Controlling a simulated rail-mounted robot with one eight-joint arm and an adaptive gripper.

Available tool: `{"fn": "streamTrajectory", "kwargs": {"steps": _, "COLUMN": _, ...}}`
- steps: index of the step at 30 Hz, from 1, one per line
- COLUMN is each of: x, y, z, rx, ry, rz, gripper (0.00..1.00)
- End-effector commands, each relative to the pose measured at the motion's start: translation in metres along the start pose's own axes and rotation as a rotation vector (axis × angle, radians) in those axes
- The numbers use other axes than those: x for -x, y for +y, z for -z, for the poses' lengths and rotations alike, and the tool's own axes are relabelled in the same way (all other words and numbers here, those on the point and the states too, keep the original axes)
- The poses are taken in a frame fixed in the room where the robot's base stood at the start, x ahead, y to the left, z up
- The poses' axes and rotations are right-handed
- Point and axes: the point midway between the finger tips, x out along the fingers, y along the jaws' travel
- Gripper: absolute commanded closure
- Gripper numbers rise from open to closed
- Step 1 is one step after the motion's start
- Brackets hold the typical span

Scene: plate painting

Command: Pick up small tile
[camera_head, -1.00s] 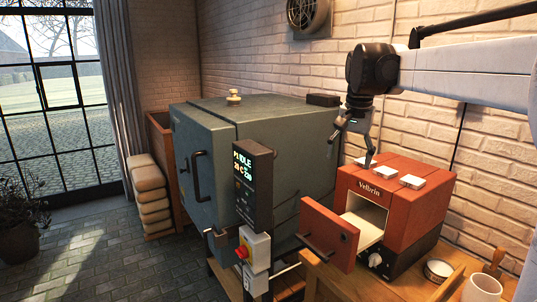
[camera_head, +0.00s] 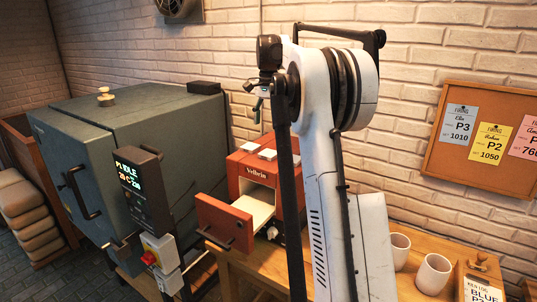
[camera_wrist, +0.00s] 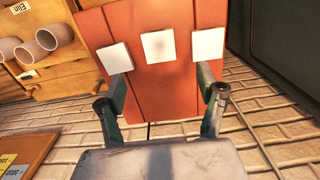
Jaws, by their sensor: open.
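Three small white square tiles lie in a row on top of the red kiln (camera_head: 236,172). In the wrist view they are the left tile (camera_wrist: 115,58), the middle tile (camera_wrist: 158,46) with a faint dark smudge, and the right tile (camera_wrist: 207,44). They look alike in size, so I cannot tell which one is meant. In the head view two tiles (camera_head: 267,154) show clearly; the third is partly behind my arm. My gripper (camera_wrist: 162,78) is open and empty, its fingers spread either side of the row's middle. In the head view my gripper (camera_head: 258,106) is above the kiln.
The kiln's door (camera_head: 224,222) stands open at the front. A large grey-green kiln (camera_head: 130,130) stands left of it. Mugs (camera_head: 434,273) stand on the wooden table (camera_head: 385,210) at right. A brick wall (camera_head: 420,60) with a noticeboard (camera_head: 490,88) is behind.

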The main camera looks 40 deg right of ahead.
Motion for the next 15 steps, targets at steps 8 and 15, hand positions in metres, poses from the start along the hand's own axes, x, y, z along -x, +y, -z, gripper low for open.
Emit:
{"fn": "streamTrajectory", "kwargs": {"steps": 8, "x": -0.046, "y": 0.0, "z": 0.0, "rx": 0.001, "ry": 0.0, "rz": 0.0, "gripper": 0.3}}
{"fn": "streamTrajectory", "kwargs": {"steps": 15, "x": -0.062, "y": 0.0, "z": 0.0, "rx": 0.001, "ry": 0.001, "rz": 0.001, "gripper": 0.3}}
